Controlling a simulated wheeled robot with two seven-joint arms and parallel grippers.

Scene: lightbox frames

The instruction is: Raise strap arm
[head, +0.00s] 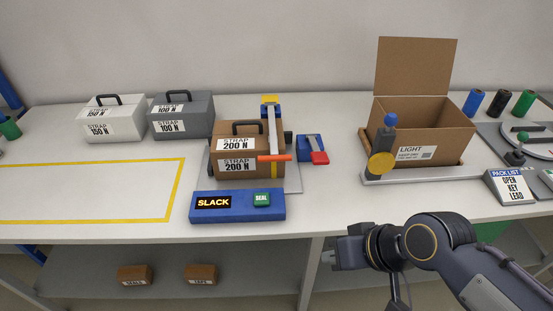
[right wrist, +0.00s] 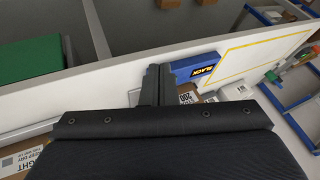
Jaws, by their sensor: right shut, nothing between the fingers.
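The strap arm (head: 272,130) is a pale bar that runs from a yellow-topped blue post (head: 271,101) at the back to an orange handle (head: 274,158) at the front. It lies low across the right side of the brown case marked STRAP 200 N (head: 237,166). The case stands on a grey plate (head: 292,184). In front is a blue panel (head: 238,216) with a lit SLACK display and a green SEAL button (head: 262,199). My right gripper (head: 328,259) is shut and empty, in front of the table edge, right of and apart from the arm. It also shows in the right wrist view (right wrist: 157,84).
A blue block with a red lever (head: 317,151) stands right of the strap arm. Farther right are an open carton (head: 452,128) and a pack list sign (head: 511,187). White (head: 112,119) and grey (head: 183,116) cases stand left. The yellow-outlined area (head: 80,192) is clear.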

